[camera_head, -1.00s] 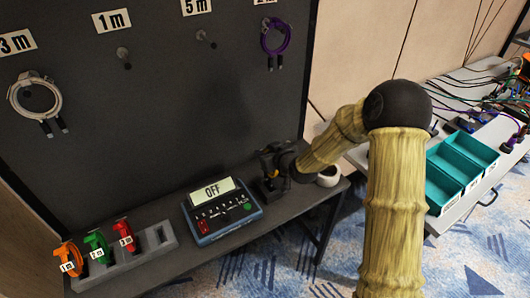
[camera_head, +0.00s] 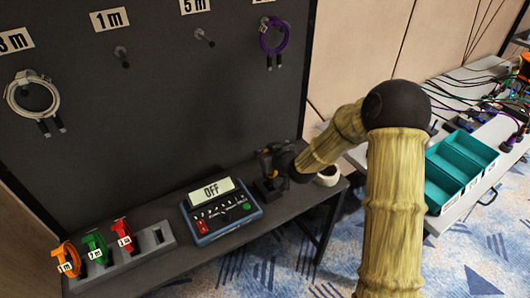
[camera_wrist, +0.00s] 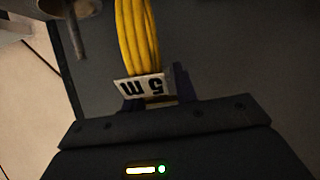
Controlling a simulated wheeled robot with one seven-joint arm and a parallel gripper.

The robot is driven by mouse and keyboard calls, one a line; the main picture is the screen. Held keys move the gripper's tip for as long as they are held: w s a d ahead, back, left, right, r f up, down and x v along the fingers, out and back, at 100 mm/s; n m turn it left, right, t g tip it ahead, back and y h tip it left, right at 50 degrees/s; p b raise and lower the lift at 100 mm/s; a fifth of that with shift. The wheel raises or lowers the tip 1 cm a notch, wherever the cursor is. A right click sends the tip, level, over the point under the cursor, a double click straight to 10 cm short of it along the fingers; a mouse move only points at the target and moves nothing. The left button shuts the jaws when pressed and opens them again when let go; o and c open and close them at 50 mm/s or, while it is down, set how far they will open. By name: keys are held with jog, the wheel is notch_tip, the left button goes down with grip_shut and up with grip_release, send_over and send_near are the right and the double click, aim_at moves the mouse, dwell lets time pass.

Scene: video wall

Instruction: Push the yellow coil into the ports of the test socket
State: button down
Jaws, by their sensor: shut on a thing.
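My gripper (camera_wrist: 155,90) is shut on the yellow coil (camera_wrist: 137,35), close to its white "5 m" tag, which reads upside down in the wrist view. The coil's loops run up out of the top of that view, and its plug ends cannot be seen. In the head view my gripper (camera_head: 270,162) is low over the bench, just right of the tester. A small black block (camera_head: 268,190), which looks like the test socket, is right under it. Its ports are hidden, and I cannot tell whether the plugs touch it.
The tester (camera_head: 220,208) reads OFF. A rack (camera_head: 135,260) with orange, green and red coils is at the left. A white roll (camera_head: 328,176) is right of my gripper. The dark board (camera_head: 150,120) with pegs rises behind. Teal bins (camera_head: 450,180) sit on the right table.

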jog(key=shift+f, duration=0.1)
jog(key=shift+f+b, duration=0.3)
jog(key=shift+b, duration=0.15)
jog(key=shift+f+b, duration=0.3)
dwell(0.3)
jog(key=shift+f+b, duration=1.45)
dwell(0.8)
dwell(0.3)
jog(key=c, duration=1)
grip_release()
